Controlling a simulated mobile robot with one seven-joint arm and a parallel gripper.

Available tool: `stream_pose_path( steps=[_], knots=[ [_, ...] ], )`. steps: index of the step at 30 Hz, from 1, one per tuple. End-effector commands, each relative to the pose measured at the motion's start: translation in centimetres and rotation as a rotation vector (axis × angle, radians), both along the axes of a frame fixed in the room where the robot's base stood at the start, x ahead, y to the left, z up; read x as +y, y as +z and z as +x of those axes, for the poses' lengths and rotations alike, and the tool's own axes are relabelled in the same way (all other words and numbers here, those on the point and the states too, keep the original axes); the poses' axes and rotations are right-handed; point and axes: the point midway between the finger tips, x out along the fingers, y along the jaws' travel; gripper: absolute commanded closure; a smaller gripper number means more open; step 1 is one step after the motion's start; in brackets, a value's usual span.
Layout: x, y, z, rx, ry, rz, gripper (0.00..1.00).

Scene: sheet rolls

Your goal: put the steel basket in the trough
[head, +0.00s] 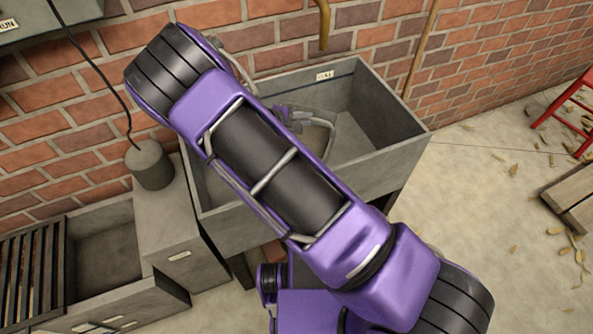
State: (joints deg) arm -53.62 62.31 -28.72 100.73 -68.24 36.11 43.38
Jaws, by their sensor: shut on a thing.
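The trough (385,172) is a deep grey basin against the brick wall, with a small label on its back wall. Inside its outline, right of my arm, the curved grey rim of what looks like the steel basket (331,135) shows. My gripper (291,114) is at the basket's upper left edge, mostly behind my purple arm, and is shut on it. The arm hides the basket's left side. I cannot tell whether the basket touches the trough floor.
A grey block (172,225) with a dark cylinder (149,165) and hanging cord stands left of the trough. A slatted rack (30,262) is farther left. A brass pipe (323,25) hangs above the trough.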

Motion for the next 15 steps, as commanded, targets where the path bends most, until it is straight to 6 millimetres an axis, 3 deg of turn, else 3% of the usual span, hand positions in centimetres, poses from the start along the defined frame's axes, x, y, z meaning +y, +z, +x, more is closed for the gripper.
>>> stream_pose_path(
  steps=[3,15],
  knots=[
    [1.3,-3.0,-0.5,-0.008,-0.024,-0.006,1.0],
    [2.7,-8.6,-1.6,-0.015,-0.061,-0.003,1.0]
  ],
)
